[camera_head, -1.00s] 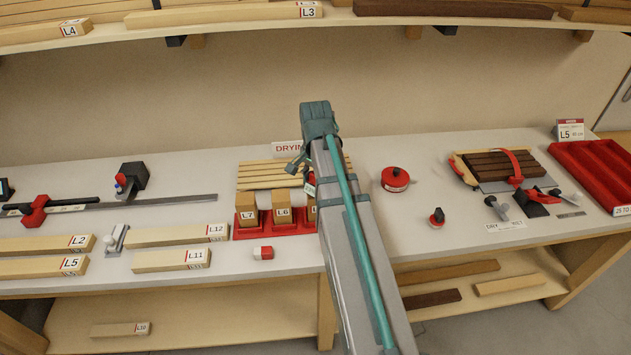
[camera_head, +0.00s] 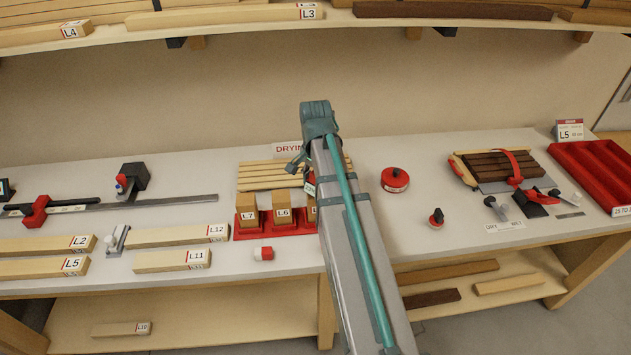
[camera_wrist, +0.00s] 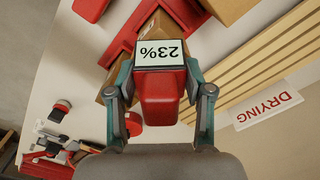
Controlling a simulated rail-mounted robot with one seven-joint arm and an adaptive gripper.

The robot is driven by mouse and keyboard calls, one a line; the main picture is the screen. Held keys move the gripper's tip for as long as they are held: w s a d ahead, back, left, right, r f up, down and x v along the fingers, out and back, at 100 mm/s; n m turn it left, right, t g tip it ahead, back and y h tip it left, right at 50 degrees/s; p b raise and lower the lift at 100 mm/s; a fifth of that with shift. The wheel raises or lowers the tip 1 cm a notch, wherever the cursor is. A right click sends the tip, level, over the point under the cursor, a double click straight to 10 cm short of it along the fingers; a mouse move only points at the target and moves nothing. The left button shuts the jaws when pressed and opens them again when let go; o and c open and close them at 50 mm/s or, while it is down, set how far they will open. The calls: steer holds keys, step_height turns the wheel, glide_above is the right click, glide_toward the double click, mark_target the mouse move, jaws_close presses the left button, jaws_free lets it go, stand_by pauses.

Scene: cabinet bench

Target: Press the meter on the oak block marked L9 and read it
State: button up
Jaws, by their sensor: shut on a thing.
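My gripper (camera_wrist: 160,88) is shut on a red meter (camera_wrist: 160,103) in the wrist view. The meter's pale display (camera_wrist: 160,53) appears upside down and reads 23%. In the head view a red holder (camera_head: 246,234) carries upright wooden blocks marked L7 (camera_head: 248,215) and L6 (camera_head: 283,214). A third block (camera_head: 311,212) is mostly behind my arm, and its full number is hidden. I see no readable L9 mark. In the wrist view the meter is over the holder area, beside a block (camera_wrist: 150,27); I cannot tell whether it touches one.
Pale slats (camera_head: 265,175) lie behind the holder, by a DRYING sign (camera_wrist: 268,108). A red round tin (camera_head: 395,180) stands to the right. Blocks L12 (camera_head: 180,235) and L11 (camera_head: 172,261) lie to the left. A small red and white piece (camera_head: 264,253) lies in front.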

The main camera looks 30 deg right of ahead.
steer(key=shift+r+p, duration=1.45)
steer(key=shift+r, duration=1.75)
